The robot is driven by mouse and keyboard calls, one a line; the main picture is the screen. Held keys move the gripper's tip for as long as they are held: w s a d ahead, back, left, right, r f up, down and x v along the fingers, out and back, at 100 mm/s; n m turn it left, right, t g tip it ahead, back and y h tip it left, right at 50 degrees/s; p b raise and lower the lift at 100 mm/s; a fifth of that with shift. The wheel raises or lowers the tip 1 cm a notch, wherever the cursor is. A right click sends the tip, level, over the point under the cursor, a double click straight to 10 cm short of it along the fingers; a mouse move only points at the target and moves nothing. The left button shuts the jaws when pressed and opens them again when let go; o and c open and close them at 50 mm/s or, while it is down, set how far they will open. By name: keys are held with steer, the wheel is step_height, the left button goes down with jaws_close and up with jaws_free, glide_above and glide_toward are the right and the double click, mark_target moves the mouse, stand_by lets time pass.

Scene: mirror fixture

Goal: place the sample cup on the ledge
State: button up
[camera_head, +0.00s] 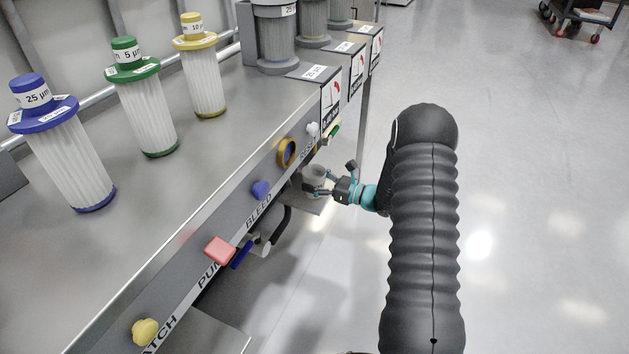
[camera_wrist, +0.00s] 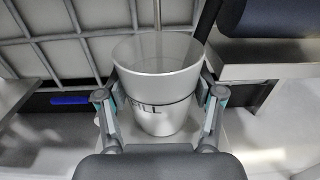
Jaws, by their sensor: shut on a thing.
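The sample cup (camera_wrist: 158,75) is pale grey and open at the top, with a dark line and lettering ending in "ILL" on its side. It stands upright between the two fingers of my gripper (camera_wrist: 160,98), which is shut on it. In the head view the cup (camera_head: 314,174) is small, beside the bench front below the knobs, with my gripper (camera_head: 319,186) around it. A small grey ledge (camera_head: 310,206) shows under the cup, sticking out from the bench. I cannot tell whether the cup's base touches it. The wrist view hides the fingertips' far sides and the cup's base.
The bench front carries a yellow knob (camera_head: 145,332), a red button (camera_head: 219,250), a blue knob (camera_head: 261,190) and a brass ring (camera_head: 287,152). A blue-handled valve (camera_head: 243,254) and dark hose lie below. Filter cartridges (camera_head: 140,105) stand on top.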

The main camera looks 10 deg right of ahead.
steer(key=o, duration=0.7)
steer(key=shift+f, duration=0.15)
steer(key=shift+o, duration=0.2)
